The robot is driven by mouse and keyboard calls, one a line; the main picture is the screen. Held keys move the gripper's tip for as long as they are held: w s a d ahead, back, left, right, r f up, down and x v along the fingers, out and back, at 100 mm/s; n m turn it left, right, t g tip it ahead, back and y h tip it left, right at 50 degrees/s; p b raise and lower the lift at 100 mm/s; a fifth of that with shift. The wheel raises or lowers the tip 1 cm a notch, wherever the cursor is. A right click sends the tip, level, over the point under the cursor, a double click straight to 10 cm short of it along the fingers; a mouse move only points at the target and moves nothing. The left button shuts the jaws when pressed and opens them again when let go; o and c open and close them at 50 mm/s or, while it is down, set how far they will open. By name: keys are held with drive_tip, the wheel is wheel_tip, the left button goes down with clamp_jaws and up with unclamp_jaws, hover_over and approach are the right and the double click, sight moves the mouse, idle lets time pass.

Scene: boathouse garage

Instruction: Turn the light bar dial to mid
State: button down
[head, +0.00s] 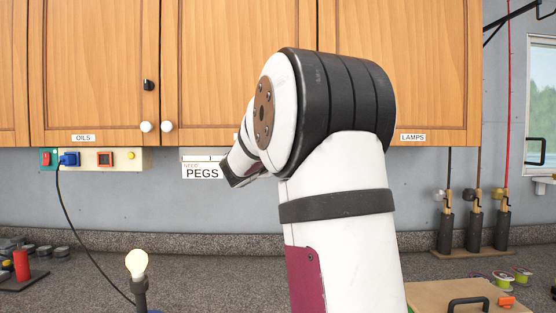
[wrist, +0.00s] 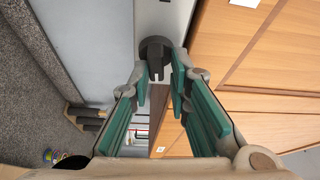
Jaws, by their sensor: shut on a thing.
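The dial (wrist: 154,47) is a dark round knob with a raised grip bar, mounted on a pale grey strip in the wrist view. The bar points toward my gripper. My gripper (wrist: 159,70) has its teal-padded fingers at both sides of the bar, shut on it. The fingertips hide part of the dial, and I see no readable setting marks. In the head view my arm covers the gripper and the dial.
Wooden cupboards (head: 240,70) hang close above my arm. A socket strip (head: 125,159) with a blue plug and cable is at left. A lit bulb (head: 137,263) stands over the counter. Dark cylinders (head: 474,232) stand at right. A wooden box (head: 435,295) sits front right.

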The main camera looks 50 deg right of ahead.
drive_tip(key=shift+s+d+f+m+y, duration=0.1)
drive_tip(key=shift+f+m+y, duration=0.2)
drive_tip(key=shift+m, duration=0.4)
drive_tip(key=shift+s+d+f+m+y, duration=0.15)
drive_tip(key=shift+m+y, duration=0.15)
drive_tip(key=shift+m, duration=0.4)
drive_tip(key=shift+w+f, duration=0.1)
drive_tip(key=shift+w, duration=0.05)
drive_tip(key=c, duration=1.6)
unclamp_jaws()
drive_tip(key=shift+a, duration=0.1)
drive_tip(key=shift+c, duration=0.2)
drive_tip(key=shift+w+r, duration=0.1)
drive_tip(key=shift+r, duration=0.25)
